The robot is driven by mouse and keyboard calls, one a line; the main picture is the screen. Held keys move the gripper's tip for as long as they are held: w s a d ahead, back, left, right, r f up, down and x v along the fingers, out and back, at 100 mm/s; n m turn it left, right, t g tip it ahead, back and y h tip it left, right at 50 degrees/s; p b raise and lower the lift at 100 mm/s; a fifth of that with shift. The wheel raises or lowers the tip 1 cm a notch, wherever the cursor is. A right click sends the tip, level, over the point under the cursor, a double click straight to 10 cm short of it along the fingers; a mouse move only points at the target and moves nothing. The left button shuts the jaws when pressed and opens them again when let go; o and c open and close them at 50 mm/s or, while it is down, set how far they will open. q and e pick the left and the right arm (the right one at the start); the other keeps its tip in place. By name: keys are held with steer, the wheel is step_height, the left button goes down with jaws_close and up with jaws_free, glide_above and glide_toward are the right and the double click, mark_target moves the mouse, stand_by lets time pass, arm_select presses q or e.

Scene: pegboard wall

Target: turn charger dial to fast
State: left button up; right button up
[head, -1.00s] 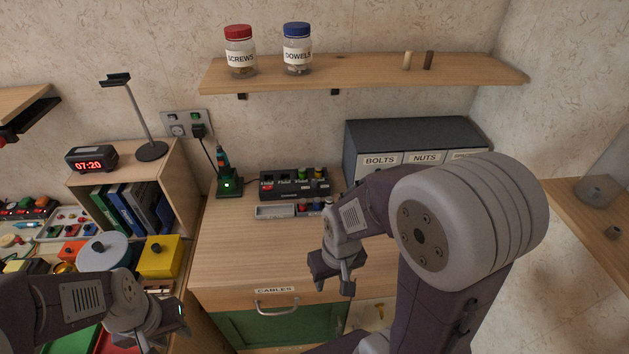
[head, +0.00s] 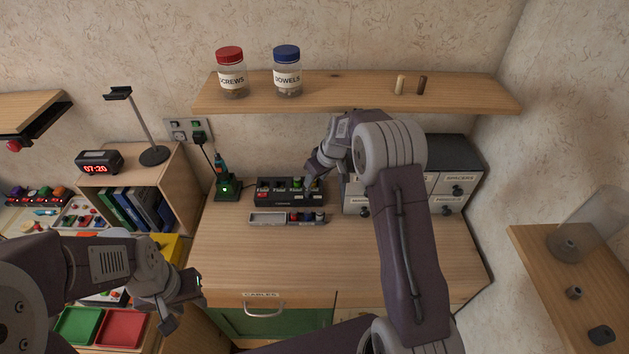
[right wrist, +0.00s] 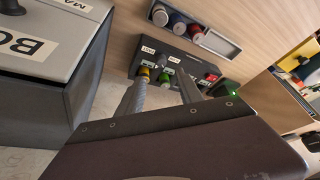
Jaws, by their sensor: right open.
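The charger (head: 262,188) is a black box with several labelled slots at the back of the bench. It also shows in the right wrist view (right wrist: 181,59), with a yellow and a green battery-like end near my fingers and a red part farther right. My right gripper (head: 314,180) is open at the charger's right end. In the right wrist view its fingers (right wrist: 162,82) straddle the yellow and green parts; contact is unclear. My left gripper (head: 186,304) looks open and empty, low at the left.
A grey tray (head: 267,219) with coloured cells lies in front of the charger. A green-lit tool stand (head: 227,188) is left of it. Grey labelled drawers (head: 455,190) stand close on the right. A shelf (head: 340,92) with jars hangs above. The front bench is clear.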

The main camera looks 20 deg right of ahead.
mark_target(308, 191)
steer(key=p+x, duration=0.2)
steer(key=x, duration=0.6)
steer(key=shift+w+a+f, duration=0.15)
steer(key=shift+a, duration=0.05)
steer(key=shift+a+f, duration=0.15)
steer(key=shift+f, duration=0.1)
arm_select(q)
steer(key=shift+s+a+r, duration=0.1)
steer(key=shift+a+r, duration=0.1)
steer(key=shift+r, duration=0.75)
arm_select(e)
steer(key=shift+c, duration=0.3)
jaws_close()
